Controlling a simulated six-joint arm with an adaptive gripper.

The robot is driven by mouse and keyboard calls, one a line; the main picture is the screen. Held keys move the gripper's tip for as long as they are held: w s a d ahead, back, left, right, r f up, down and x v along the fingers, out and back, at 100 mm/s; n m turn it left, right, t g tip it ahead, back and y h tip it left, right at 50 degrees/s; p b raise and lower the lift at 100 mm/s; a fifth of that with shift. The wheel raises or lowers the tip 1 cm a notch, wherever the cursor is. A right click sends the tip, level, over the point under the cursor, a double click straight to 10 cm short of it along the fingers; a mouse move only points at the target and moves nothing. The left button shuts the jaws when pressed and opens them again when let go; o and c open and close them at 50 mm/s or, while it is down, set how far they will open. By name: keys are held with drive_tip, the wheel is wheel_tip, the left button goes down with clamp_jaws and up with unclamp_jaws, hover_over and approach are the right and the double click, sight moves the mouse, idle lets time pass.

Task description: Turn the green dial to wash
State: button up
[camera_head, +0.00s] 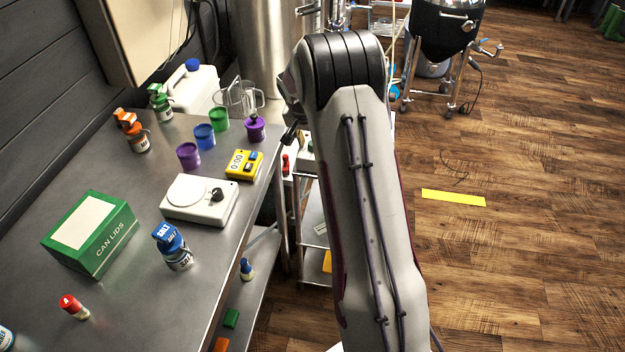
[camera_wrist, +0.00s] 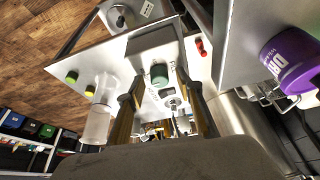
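The green dial (camera_wrist: 159,74) is a dark green round knob on a pale metal panel (camera_wrist: 112,62) in the wrist view. My gripper (camera_wrist: 160,88) is open, with one dark finger to the left of the dial and one to the right. The dial appears between or just beyond the fingertips; I cannot tell whether either finger touches it. Small marks lie around the dial, but the wash label and the pointer are too small to read. In the head view my arm hides the gripper and the dial.
Yellow-green knobs (camera_wrist: 71,77) and a red item (camera_wrist: 200,47) are near the dial. A purple jar (camera_wrist: 290,62) is at right. The steel bench (camera_head: 130,285) holds a white scale (camera_head: 188,208), yellow timer (camera_head: 244,164), green box (camera_head: 90,232) and cups. The floor at right is mostly clear.

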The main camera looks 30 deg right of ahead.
drive_tip(key=shift+s+d+n+t+y, duration=0.1)
drive_tip(key=shift+n+t+y, duration=0.25)
drive_tip(key=shift+n, duration=0.9)
drive_tip(key=shift+d+n+t+y, duration=0.1)
drive_tip(key=shift+n+t+y, duration=0.25)
drive_tip(key=shift+n, duration=0.9)
drive_tip(key=shift+d+n+y, duration=0.1)
drive_tip(key=shift+n+y, duration=1)
drive_tip(key=shift+n, duration=1.4)
drive_tip(key=v, duration=0.8)
drive_tip(key=s+a+r+m+g, duration=0.1)
drive_tip(key=s+a+r, duration=0.1)
drive_tip(key=s+a, duration=0.5)
drive_tip(key=s+a+r+m+g, duration=0.1)
drive_tip(key=s+a+r+m, duration=0.1)
drive_tip(key=s+a, duration=0.6)
drive_tip(key=shift+s+a+r+m+g, duration=0.3)
drive_tip(key=shift+s+r, duration=0.2)
drive_tip(key=shift+s, duration=1.8)
